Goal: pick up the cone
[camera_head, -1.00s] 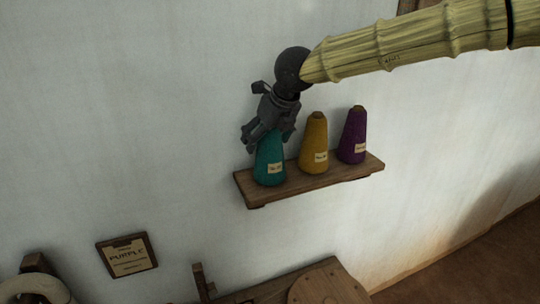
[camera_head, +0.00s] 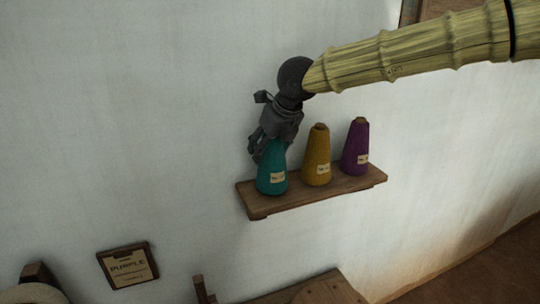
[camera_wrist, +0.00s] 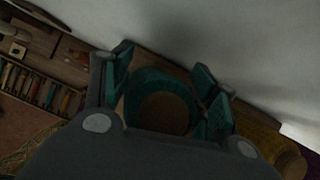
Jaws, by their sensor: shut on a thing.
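A teal cone of yarn (camera_head: 272,180) with a small pale label stands at the left end of a wooden wall shelf (camera_head: 325,196). My gripper (camera_head: 270,149) comes down from above and is shut on its upper part. The cone's base appears to rest on the shelf. In the wrist view the round top of the teal cone (camera_wrist: 160,82) sits between my two fingers. A yellow cone (camera_head: 317,158) stands in the middle of the shelf and a purple cone (camera_head: 356,150) at the right; both are untouched.
A framed sign reading PURPLE (camera_head: 127,266) hangs on the pale wall, lower left. A wooden piece (camera_head: 300,290) stands below the shelf. The yellow cone (camera_wrist: 262,138) is close beside my gripper in the wrist view.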

